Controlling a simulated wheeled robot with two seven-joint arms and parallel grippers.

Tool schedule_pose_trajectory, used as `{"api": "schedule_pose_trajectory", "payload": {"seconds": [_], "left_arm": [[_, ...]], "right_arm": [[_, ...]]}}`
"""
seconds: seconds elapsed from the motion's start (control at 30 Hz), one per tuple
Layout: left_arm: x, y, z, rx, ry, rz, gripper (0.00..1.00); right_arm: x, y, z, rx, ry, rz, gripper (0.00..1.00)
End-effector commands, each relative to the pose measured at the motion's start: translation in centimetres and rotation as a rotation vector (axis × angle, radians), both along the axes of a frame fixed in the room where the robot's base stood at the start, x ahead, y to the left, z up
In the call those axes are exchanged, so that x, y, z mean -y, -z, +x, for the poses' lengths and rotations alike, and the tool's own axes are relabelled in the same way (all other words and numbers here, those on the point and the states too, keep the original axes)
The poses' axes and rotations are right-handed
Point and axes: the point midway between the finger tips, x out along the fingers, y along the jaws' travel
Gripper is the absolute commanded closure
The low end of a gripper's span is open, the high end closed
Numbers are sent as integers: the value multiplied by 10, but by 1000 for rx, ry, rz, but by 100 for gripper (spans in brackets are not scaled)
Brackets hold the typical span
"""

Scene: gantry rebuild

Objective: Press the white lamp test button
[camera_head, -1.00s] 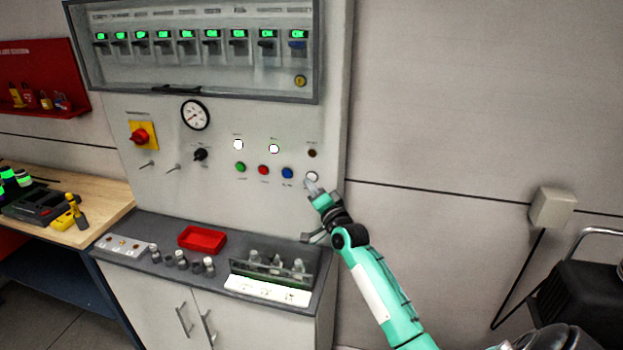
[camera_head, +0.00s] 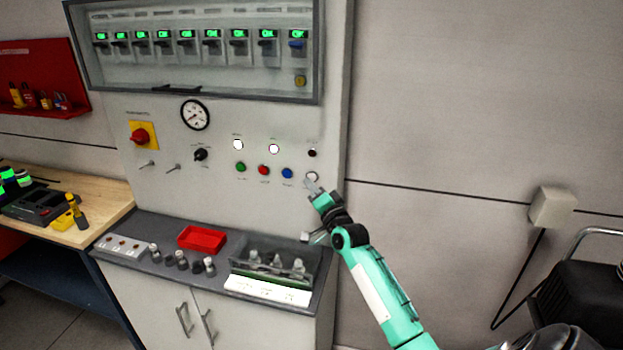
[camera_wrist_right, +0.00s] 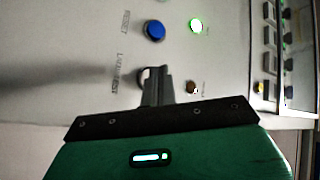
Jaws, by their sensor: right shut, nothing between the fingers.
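The white lamp test button (camera_head: 313,176) sits at the right end of the button row on the grey panel (camera_head: 225,185). In the right wrist view it is mostly hidden behind my fingers; a dark-edged part of its rim shows beside them, near the lamp test label (camera_wrist_right: 117,73). My left gripper is not in view.
Beside the button are a blue reset button (camera_head: 287,173), a red button (camera_head: 264,170) and a green button (camera_head: 240,167). Indicator lamps (camera_head: 274,149) sit above. Below, a counter holds a red tray (camera_head: 202,239) and a clear-walled holder (camera_head: 270,265).

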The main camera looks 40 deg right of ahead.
Motion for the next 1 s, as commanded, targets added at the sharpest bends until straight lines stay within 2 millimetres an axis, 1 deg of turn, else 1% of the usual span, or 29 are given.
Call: {"api": "schedule_pose_trajectory", "payload": {"seconds": [0.23,1.0], "left_arm": [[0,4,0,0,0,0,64],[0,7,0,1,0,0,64]], "right_arm": [[6,0,5,1,0,-1,100],[9,0,8,0,0,0,100]]}}
